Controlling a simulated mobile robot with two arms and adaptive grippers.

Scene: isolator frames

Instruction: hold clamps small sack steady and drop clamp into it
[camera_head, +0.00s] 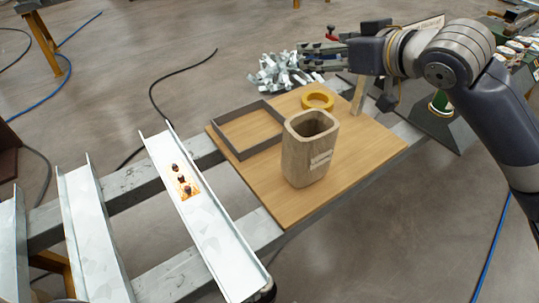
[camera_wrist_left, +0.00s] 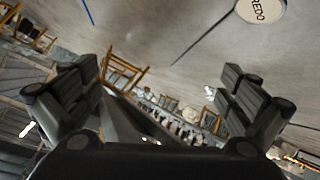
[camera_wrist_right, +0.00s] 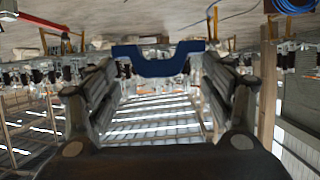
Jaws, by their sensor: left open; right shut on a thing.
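The small sack (camera_head: 297,160), beige with an open top and a pale label, stands upright on a wooden board (camera_head: 268,195). No gripper touches it. My right gripper (camera_head: 318,52) is behind and above the sack, toward the right. In the right wrist view my right gripper (camera_wrist_right: 158,72) is shut on a blue U-shaped piece (camera_wrist_right: 158,66), seemingly the clamp, which spans its fingertips. Its full shape is hidden. My left gripper (camera_wrist_left: 160,88) is open and empty in the left wrist view; I cannot make it out clearly in the head view.
A grey rectangular frame (camera_head: 240,151) and a yellow ring (camera_head: 317,100) lie on the board by the sack. A heap of shiny metal pieces (camera_head: 274,75) is behind the board. Metal channels (camera_head: 217,242) cross the rails at the left. The board's front area is clear.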

